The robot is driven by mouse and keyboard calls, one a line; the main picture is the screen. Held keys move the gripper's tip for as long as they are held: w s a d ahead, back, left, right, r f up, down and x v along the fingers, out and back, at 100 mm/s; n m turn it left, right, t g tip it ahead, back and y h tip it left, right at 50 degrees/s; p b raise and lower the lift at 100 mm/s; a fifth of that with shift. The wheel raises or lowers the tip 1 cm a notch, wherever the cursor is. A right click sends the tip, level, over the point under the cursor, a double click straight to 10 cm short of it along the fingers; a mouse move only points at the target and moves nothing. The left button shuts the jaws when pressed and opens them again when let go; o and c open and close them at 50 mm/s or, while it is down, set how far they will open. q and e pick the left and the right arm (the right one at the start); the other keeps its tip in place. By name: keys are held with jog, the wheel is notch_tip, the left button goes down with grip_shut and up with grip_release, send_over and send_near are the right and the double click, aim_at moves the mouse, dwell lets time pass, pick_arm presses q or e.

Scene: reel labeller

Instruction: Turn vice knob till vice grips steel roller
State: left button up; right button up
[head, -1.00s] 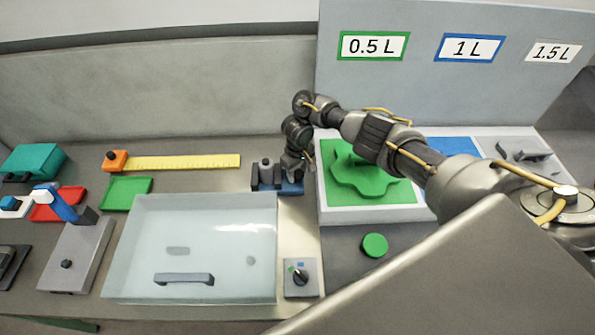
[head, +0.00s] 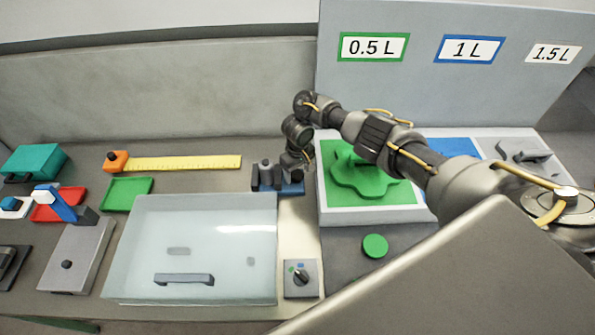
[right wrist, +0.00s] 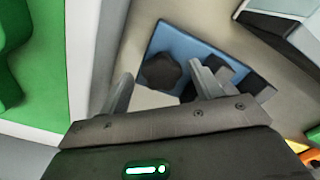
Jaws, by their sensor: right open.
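The vice (head: 264,178) has a blue base and dark jaws and stands on the bench left of my right gripper (head: 295,168). In the right wrist view the vice's blue base (right wrist: 183,42) shows with its dark lobed knob (right wrist: 162,70). My right gripper (right wrist: 161,72) is open, with one finger on each side of the knob in that view. I cannot tell whether the fingers touch it. The dark jaws (right wrist: 255,88) are partly behind the right finger. I cannot make out the steel roller clearly. My left gripper is not in view.
A clear bin (head: 190,205) and a dial box (head: 300,279) are in front of the vice. A white-framed panel with a green shape (head: 360,185) is close on the right. A yellow ruler (head: 185,162) lies to the left.

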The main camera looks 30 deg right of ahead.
aim_at(298, 175)
jog(key=shift+w+r, duration=0.1)
jog(key=shift+r, duration=0.2)
notch_tip(298, 175, up, 10)
dwell(0.4)
jog(key=shift+s, duration=0.2)
